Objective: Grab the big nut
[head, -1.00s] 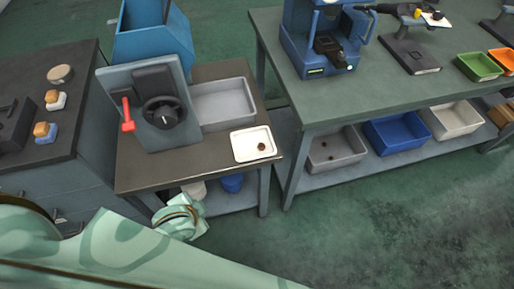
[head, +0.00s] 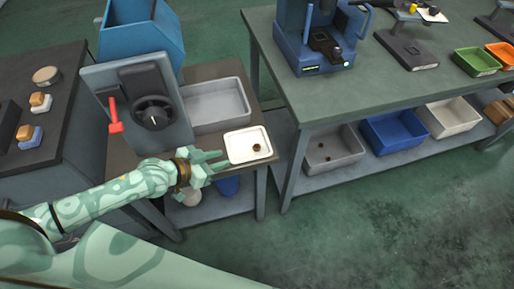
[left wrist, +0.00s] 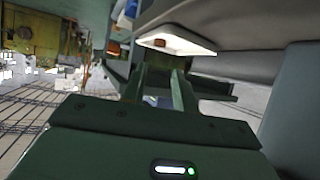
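A small brown nut (head: 257,147) lies in a shallow white tray (head: 235,158) at the front right of the small workbench. It is too small to judge its size. In the left wrist view the white tray (left wrist: 205,49) is ahead of the fingers, with a brown piece (left wrist: 158,43) at it. My left gripper (head: 224,158) is at the tray's left front edge, its fingers pointing toward the tray. In the left wrist view its two fingers (left wrist: 160,88) stand apart with nothing between them. My right gripper is out of view.
A machine with a red lever (head: 115,117) and a black dial stands left of the tray. A grey bin (head: 215,106) is behind the tray. A larger green bench (head: 400,85) stands to the right, with several bins on its lower shelf.

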